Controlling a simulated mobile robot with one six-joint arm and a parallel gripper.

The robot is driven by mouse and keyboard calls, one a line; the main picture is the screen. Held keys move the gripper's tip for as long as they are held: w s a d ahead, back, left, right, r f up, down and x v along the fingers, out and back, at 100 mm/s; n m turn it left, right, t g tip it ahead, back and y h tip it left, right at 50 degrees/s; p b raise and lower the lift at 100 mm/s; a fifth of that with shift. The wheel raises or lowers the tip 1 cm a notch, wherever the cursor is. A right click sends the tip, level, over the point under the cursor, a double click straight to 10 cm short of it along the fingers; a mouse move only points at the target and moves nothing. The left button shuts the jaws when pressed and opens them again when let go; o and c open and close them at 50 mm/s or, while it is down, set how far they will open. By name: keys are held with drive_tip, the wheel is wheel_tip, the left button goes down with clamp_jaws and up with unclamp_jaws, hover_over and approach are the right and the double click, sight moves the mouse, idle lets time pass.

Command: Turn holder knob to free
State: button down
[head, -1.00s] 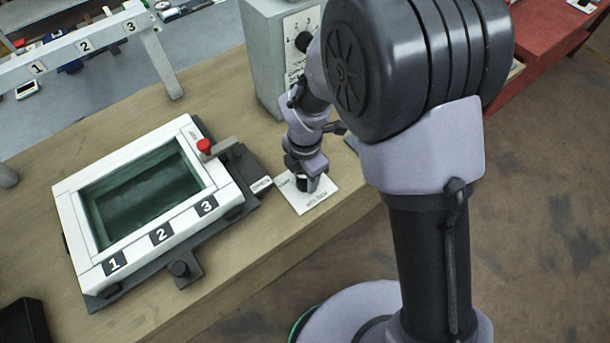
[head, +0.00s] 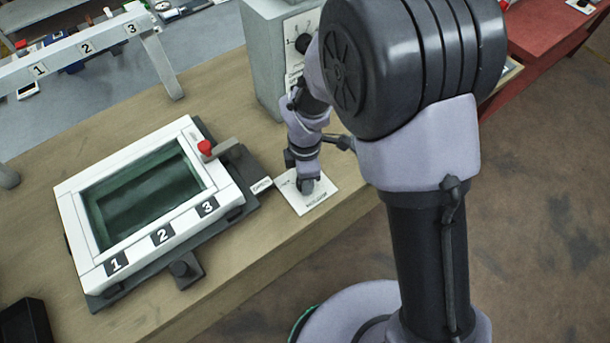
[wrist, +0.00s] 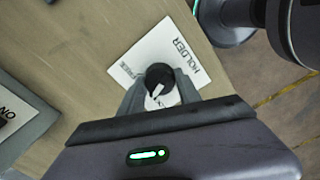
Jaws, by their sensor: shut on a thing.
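The holder knob (wrist: 160,76) is a round black knob with a white pointer mark, on a white plate (wrist: 160,50) lettered "HOLDER" and "FREE". In the wrist view the pointer is on the near side of the knob, away from the "FREE" lettering. My gripper (wrist: 160,90) is shut on the knob, one finger on each side. In the head view my gripper (head: 304,184) is down at the plate (head: 322,198), and its fingers hide most of the knob.
A white frame (head: 75,215) with a dark green window and numbers 1 to 3 lies left of the plate, with a red-tipped lever (head: 205,148) at its corner. A grey box (head: 262,60) with a dial stands behind. The bench edge is close in front.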

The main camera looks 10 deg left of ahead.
drive_tip(key=m, duration=1.2)
drive_tip(key=shift+m+b, duration=0.4)
idle(0.4)
drive_tip(key=c, duration=0.8)
unclamp_jaws()
drive_tip(key=shift+c, duration=0.2)
wheel_tip(320, 180, up, 18)
drive_tip(key=p, duration=0.6)
drive_tip(key=shift+f, duration=0.25)
